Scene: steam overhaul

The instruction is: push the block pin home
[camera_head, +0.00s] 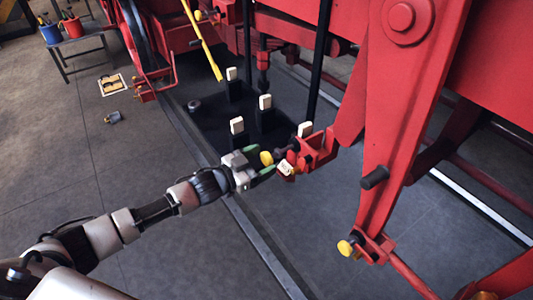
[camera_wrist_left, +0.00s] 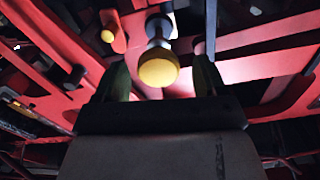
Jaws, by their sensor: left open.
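A pin with a round yellow head (camera_head: 266,158) sits at a red bracket (camera_head: 318,150) low on the red machine, and I take it as the block pin. My left gripper (camera_head: 261,163) is open, with its green-tipped fingers on either side of the yellow head. In the left wrist view the yellow head (camera_wrist_left: 158,69) lies between the two open fingers (camera_wrist_left: 162,78), with a grey shank behind it. I cannot tell whether the fingers touch it or how deep the pin sits. My right gripper is not in view.
A second yellow-headed pin (camera_head: 346,247) is at the foot of a red lever (camera_head: 400,110). Several pale-topped black posts (camera_head: 237,125) stand behind the gripper. A floor rail (camera_head: 255,235) runs below my arm. The left floor is mostly open.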

